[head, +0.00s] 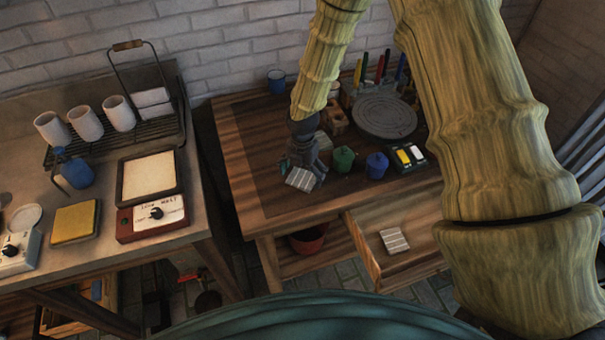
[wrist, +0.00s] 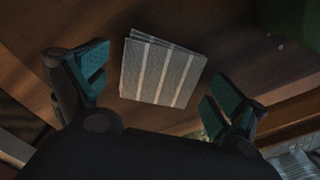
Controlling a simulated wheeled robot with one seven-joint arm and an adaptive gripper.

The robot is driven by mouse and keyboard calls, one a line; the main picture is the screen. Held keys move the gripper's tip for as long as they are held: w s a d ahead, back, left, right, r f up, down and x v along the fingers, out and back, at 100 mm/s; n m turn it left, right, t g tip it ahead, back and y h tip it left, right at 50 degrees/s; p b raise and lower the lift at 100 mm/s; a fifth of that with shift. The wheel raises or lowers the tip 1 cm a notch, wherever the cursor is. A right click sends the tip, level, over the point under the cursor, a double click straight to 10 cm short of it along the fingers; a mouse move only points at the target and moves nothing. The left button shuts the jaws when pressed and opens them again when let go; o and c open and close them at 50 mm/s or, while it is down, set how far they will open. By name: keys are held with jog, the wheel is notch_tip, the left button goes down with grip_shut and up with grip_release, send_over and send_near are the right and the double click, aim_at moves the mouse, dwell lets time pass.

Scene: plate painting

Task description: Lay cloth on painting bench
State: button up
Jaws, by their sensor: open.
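A folded grey cloth with pale stripes (head: 300,180) is at the front left part of the wooden painting bench (head: 243,190). It appears to lie flat on the bench top. My gripper (head: 304,166) is just above and behind it, low over the bench. In the wrist view, the cloth (wrist: 160,72) shows between the two spread fingers, with a gap to each, so my gripper is open and empty. A second striped folded cloth (head: 393,240) lies in the open drawer (head: 412,260) under the bench; its edge shows at the lower right of the wrist view (wrist: 297,163).
A green pot (head: 343,159), a blue pot (head: 377,165) and a paint tray (head: 408,157) stand right of my gripper. A round turntable (head: 384,117) is behind them. A blue cup (head: 276,81) stands at the back left. The bench's left side is clear.

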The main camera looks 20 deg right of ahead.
aim_at(302, 177)
notch_tip(302, 177, up, 12)
jog(key=b, duration=0.2)
jog(key=shift+b, duration=0.4)
dwell(0.4)
